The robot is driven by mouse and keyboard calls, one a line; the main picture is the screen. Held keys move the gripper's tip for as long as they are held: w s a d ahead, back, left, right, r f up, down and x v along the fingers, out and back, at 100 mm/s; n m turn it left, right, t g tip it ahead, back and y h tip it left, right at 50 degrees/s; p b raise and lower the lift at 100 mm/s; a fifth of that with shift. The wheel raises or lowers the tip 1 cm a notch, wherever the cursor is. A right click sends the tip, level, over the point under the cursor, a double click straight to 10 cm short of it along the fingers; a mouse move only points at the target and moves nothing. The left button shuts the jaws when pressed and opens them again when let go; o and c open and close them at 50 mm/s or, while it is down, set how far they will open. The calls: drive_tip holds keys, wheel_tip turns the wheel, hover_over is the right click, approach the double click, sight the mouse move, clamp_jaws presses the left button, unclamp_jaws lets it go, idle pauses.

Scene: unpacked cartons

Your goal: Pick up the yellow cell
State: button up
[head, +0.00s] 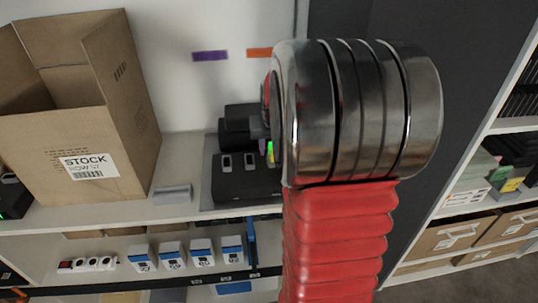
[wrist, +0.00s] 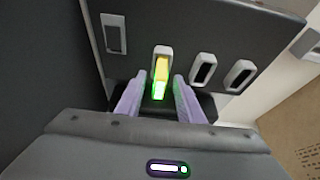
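The yellow cell (wrist: 161,72) sits in a white-rimmed slot of a dark charger block (wrist: 225,30) in the wrist view, its near end glowing green. A small part of the cell (head: 270,151) shows in the head view beside my arm. My gripper (wrist: 160,84) is open, with one pale purple finger on each side of the cell. Gaps show between the fingers and the cell, and nothing is held. In the head view my arm hides most of the gripper and part of the charger (head: 240,183).
The charger's other slots look dark. A grey block (head: 173,194) lies on the shelf between the charger and an open cardboard carton (head: 130,110). Blue-and-white boxes (head: 172,256) and a power strip (head: 88,264) stand on the shelf below. A dark panel (head: 455,60) rises at right.

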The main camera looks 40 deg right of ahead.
clamp_jaws()
idle(0.3)
idle(0.3)
